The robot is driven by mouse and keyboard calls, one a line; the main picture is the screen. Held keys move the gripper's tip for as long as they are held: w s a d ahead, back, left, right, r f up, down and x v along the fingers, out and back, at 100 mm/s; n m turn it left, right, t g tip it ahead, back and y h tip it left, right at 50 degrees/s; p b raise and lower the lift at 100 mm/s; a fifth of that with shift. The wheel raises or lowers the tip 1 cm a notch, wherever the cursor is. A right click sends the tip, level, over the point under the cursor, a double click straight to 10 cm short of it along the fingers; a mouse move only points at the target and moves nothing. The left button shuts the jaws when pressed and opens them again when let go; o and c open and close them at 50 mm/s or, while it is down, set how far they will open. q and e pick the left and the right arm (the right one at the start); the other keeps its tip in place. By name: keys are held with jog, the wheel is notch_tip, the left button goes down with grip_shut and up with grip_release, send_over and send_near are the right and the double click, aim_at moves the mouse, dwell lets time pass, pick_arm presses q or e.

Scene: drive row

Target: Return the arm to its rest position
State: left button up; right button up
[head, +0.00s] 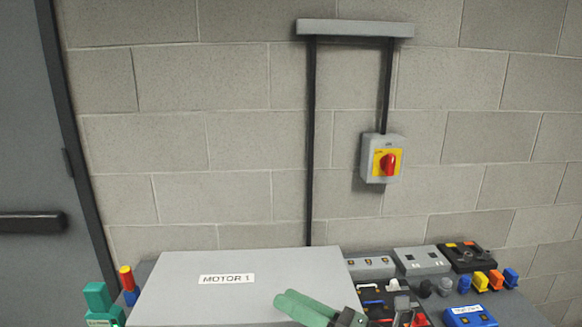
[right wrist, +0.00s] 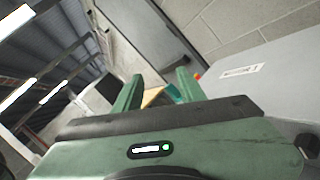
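My right gripper (head: 284,297) shows at the bottom of the head view, with its green fingers pointing left in front of the grey MOTOR 1 box (head: 200,276). In the right wrist view my right gripper (right wrist: 160,76) has its two fingers apart with nothing held between them. The grey box also shows in the right wrist view (right wrist: 270,95), to the right of the fingers.
Teal object (head: 98,296) and red-yellow-blue piece (head: 128,283) stand left of the box. Padlocks (head: 496,279), small boxes (head: 420,260) and a black tray (head: 467,257) crowd the right. A red-handled switch (head: 388,164) hangs on the wall. A door (head: 30,130) is at left.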

jog(key=w+d+f+m+t+h, duration=0.15)
jog(key=d+m+t+h, duration=0.35)
jog(key=m, duration=0.5)
jog(key=w+d+m+t+h, duration=0.2)
jog(key=d+m+t+h, duration=0.35)
jog(key=m, duration=0.55)
jog(key=s+d+f+m+g+h, duration=0.3)
jog(key=d+f+m+h, duration=0.1)
jog(key=f+m, duration=0.25)
jog(key=s+d+f+m+g+h, duration=0.3)
jog(key=s+d+f+m+h, duration=0.15)
jog(key=f+m, duration=0.2)
jog(key=s+f+m+g+y, duration=0.1)
jog(key=s+f+m+g, duration=0.2)
jog(key=s+f+g, duration=0.5)
jog(key=s+f+m+g+y, duration=0.1)
jog(key=s+f+m+g, duration=0.35)
jog(key=s, duration=0.85)
notch_tip(320, 180, down, 26)
jog(key=n, duration=0.2)
jog(key=s+d+f, duration=0.2)
jog(key=s+f, duration=0.6)
jog(key=s, duration=0.1)
jog(key=s+d+f, duration=0.2)
jog(key=s+f, duration=0.7)
jog(key=shift+f+h, duration=0.2)
jog(key=shift+h, duration=0.1)
